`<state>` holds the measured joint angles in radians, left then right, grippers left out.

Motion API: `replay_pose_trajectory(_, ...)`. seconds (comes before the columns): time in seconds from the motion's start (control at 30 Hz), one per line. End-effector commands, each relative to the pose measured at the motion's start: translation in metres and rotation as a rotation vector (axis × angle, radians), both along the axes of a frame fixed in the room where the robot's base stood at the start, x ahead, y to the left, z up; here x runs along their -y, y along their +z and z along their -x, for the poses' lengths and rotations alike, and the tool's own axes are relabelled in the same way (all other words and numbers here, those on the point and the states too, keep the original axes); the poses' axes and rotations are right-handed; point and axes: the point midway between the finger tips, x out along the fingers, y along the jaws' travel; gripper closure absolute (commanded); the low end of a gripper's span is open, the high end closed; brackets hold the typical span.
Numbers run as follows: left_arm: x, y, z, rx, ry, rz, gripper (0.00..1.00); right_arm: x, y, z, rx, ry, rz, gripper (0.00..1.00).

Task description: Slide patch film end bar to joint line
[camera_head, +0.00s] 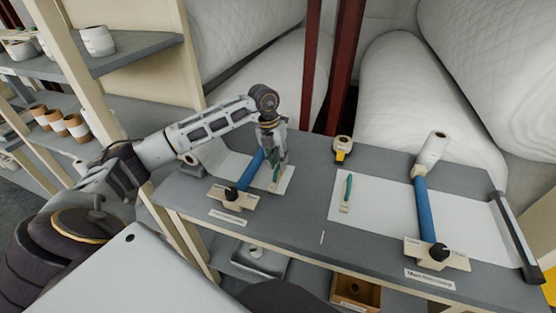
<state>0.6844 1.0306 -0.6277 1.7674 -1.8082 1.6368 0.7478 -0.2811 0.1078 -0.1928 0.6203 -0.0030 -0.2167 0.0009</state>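My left gripper (275,167) points down over the small white sheet (287,181) at the left of the grey table. A small green piece (276,173) shows at its fingertips; whether they grip it is unclear. A blue bar (250,171) lies just left of the gripper, ending in a black knob on a beige plate (232,196). A larger white film sheet (385,215) lies at right, crossed by another blue bar (425,208). A dark end bar (513,237) sits along its right edge. A short white mark (322,237) lies between the sheets. My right gripper is not in view.
A green-handled tool (348,189) lies on the larger sheet. A yellow-and-white tape measure (342,149) and a white roll (431,149) stand at the back. Large white wadding rolls (400,85) and dark red posts are behind. Shelves with small rolls (97,40) are at left.

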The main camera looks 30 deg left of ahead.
Motion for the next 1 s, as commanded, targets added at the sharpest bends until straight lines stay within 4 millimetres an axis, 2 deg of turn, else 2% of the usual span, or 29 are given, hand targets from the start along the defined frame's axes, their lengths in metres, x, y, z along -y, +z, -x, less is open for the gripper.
replay_pose_trajectory(0.03,0.000,0.000,0.000,0.000,0.000,0.000,0.87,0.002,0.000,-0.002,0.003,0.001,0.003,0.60)
replay_pose_trajectory(0.13,0.000,0.000,0.000,0.000,0.000,0.000,1.00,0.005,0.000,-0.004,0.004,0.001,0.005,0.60)
replay_pose_trajectory(0.37,0.000,0.000,0.000,0.000,0.000,0.000,1.00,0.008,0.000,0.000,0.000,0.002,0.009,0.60)
replay_pose_trajectory(0.63,0.005,0.001,-0.001,0.001,-0.001,0.001,1.00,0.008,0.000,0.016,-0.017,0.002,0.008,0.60)
replay_pose_trajectory(0.77,0.014,0.001,-0.004,0.001,-0.001,0.001,1.00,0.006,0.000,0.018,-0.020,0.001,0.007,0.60)
replay_pose_trajectory(1.0,0.047,0.002,-0.012,0.002,-0.003,0.003,1.00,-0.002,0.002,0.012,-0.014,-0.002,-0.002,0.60)
